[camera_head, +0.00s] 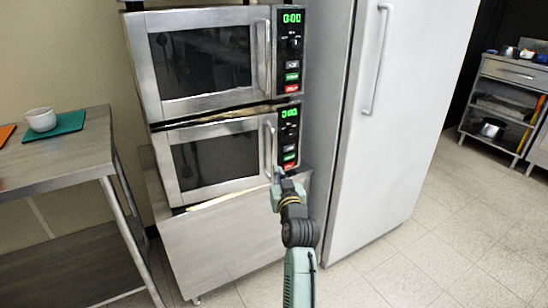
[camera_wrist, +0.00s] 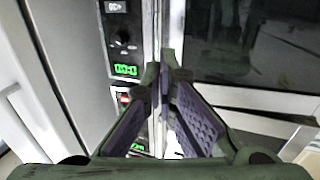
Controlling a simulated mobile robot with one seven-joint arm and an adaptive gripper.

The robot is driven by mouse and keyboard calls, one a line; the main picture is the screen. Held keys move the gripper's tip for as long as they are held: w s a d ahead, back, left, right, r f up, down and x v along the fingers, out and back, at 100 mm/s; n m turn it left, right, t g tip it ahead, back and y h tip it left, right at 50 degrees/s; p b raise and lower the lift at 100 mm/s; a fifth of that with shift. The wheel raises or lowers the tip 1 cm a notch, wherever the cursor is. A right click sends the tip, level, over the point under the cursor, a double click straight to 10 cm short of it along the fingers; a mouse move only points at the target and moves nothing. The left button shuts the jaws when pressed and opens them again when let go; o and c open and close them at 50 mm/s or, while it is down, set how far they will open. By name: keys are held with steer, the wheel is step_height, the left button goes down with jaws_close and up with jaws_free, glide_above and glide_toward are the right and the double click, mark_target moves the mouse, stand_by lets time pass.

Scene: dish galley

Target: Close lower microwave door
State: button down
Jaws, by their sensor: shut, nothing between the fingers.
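The lower microwave (camera_head: 285,160) stands under a like one in the head view. Its steel-framed door (camera_head: 207,165), with a dark window and upright handle (camera_head: 268,150), looks nearly flush but slightly ajar, with light along its top and bottom edges. My gripper (camera_head: 278,172) is shut and empty at the lower end of the handle. In the wrist view, which looks upside down, the purple-padded fingers (camera_wrist: 165,68) meet in front of the door's handle-side edge. The dark door window (camera_wrist: 255,40) is at upper right. I cannot tell whether the fingertips touch the door.
The upper microwave (camera_head: 200,65) has its door shut. A tall white refrigerator (camera_head: 385,130) stands close on the right. At left, a steel table (camera_head: 75,150) holds a white bowl (camera_head: 40,119) on a teal mat (camera_head: 68,126). The floor (camera_head: 440,240) at right is clear.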

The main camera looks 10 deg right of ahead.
mark_target(272, 154)
steer(key=w, duration=0.2)
steer(key=w+p, duration=0.1)
steer(key=w, duration=0.1)
steer(key=w+p, duration=0.1)
steer(key=w, duration=0.2)
steer(key=shift+w+a, duration=0.1)
steer(key=shift+a, duration=0.2)
steer(key=w+b, duration=0.2)
steer(key=w, duration=0.1)
steer(key=w+b, duration=0.1)
steer(key=w, duration=0.1)
steer(key=shift+a+f+b, duration=0.2)
steer(key=shift+f+b, duration=0.05)
steer(key=shift+b, duration=0.1)
steer(key=shift+w+r, duration=0.1)
steer(key=shift+r, duration=0.5)
